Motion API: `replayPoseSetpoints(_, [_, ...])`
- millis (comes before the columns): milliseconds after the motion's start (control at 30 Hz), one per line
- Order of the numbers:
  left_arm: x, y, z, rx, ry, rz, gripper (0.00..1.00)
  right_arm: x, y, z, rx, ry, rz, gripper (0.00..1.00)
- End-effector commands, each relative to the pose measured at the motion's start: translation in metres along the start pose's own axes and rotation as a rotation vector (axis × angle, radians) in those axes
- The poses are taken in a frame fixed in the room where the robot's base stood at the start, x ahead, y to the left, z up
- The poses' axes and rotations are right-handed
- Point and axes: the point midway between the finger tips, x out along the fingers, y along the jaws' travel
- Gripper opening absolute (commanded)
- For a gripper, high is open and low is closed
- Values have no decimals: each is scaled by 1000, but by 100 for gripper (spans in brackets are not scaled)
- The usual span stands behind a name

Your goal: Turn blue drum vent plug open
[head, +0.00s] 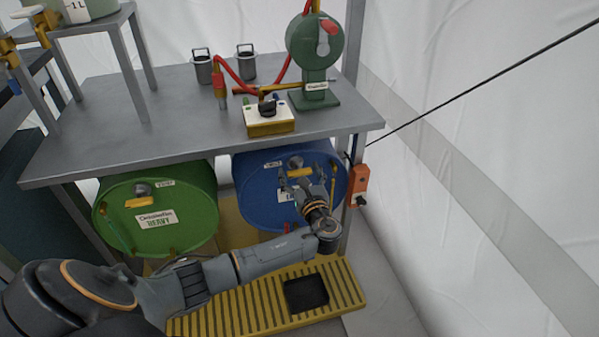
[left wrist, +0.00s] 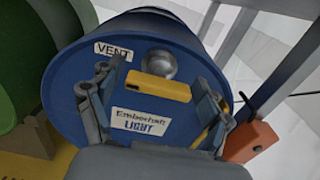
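The blue drum (head: 253,190) lies on its side under the bench, its round end facing me. On that end are a VENT label (left wrist: 113,50), a silver round fitting (left wrist: 161,65) and a yellow bar handle (left wrist: 159,88), which lies nearly level in the head view (head: 299,173). My left gripper (head: 308,175) is in front of the drum end. In the left wrist view its fingers (left wrist: 160,80) are spread on either side of the yellow handle, with gaps and nothing between them gripped. Whether the fingertips touch the drum is unclear. My right gripper does not show.
A green drum (head: 180,195) lies left of the blue one. An orange box (head: 359,186) hangs on the bench leg just right of the blue drum. The grey bench top (head: 180,125) is above, and a yellow slatted platform (head: 245,312) is below.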

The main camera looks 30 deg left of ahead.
Motion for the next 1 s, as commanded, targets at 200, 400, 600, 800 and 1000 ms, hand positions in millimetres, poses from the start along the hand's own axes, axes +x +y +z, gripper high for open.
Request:
replayPoseSetpoints(200, [0,0,0,0,0,0,32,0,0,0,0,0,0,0])
replayPoseSetpoints(400, [0,0,0,-10,0,0,32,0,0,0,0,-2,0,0])
replayPoseSetpoints(600, [0,0,0,-73,1,1,32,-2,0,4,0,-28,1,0])
replayPoseSetpoints(800, [0,1,0,-210,2,1,32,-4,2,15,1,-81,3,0])
replayPoseSetpoints(1000, [0,1,-1,-395,2,2,32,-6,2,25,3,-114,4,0])
